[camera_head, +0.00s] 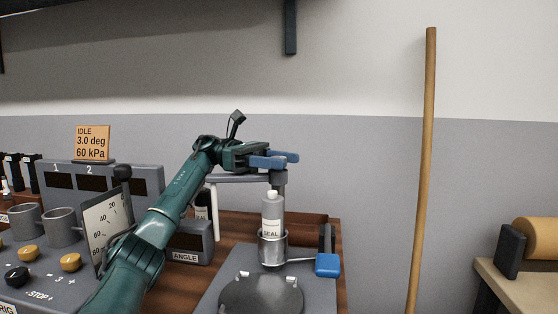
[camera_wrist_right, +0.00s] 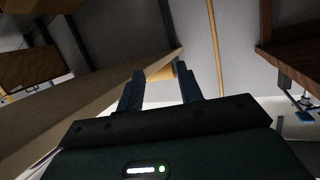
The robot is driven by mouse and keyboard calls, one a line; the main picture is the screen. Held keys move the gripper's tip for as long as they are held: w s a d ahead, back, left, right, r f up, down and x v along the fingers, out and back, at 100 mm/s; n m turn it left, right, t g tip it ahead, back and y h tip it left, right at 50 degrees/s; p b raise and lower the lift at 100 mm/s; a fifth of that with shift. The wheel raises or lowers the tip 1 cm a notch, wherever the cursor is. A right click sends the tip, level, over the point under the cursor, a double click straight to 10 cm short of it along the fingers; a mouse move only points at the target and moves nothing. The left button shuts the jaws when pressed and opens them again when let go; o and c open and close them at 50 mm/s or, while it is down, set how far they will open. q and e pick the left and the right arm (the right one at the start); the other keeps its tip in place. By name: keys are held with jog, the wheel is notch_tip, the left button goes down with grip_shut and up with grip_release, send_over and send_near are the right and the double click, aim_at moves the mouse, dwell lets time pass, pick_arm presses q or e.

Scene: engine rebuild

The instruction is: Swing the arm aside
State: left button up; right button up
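A grey horizontal swing arm (camera_head: 235,179) stands over the rig in the head view, carried by a pale post (camera_head: 213,212) at its left. Its cylindrical end (camera_head: 279,179) is above a white-capped bottle labelled SEAL (camera_head: 272,214). My left gripper (camera_head: 283,159) is at that end, its blue fingers just above and against it in the picture. The near finger hides the space between them, so I cannot tell whether they hold it. My right gripper (camera_wrist_right: 160,88) shows in the right wrist view, fingers apart with nothing between them.
The bottle sits in a metal cup (camera_head: 273,249) beside a blue handle (camera_head: 327,265). A round dark plate (camera_head: 262,295) lies in front. A gauge (camera_head: 106,228) and control panel (camera_head: 42,265) stand at left. A wooden pole (camera_head: 423,170) leans at right, near a bench (camera_head: 520,285).

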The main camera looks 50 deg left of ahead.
pick_arm(q)
jog(key=shift+o, duration=0.7)
jog(key=shift+r, duration=0.1)
jog(key=shift+r, duration=0.25)
notch_tip(320, 180, up, 5)
jog(key=shift+f+p, duration=0.15)
jog(key=shift+p, duration=0.8)
notch_tip(320, 180, up, 4)
jog(key=shift+f+p, duration=0.1)
jog(key=shift+p, duration=0.6)
jog(key=shift+r, duration=0.4)
pick_arm(e)
jog(key=shift+w+a+r+m+g, duration=0.2)
jog(key=shift+a+r+m+g, duration=0.05)
jog(key=shift+m+g, duration=0.05)
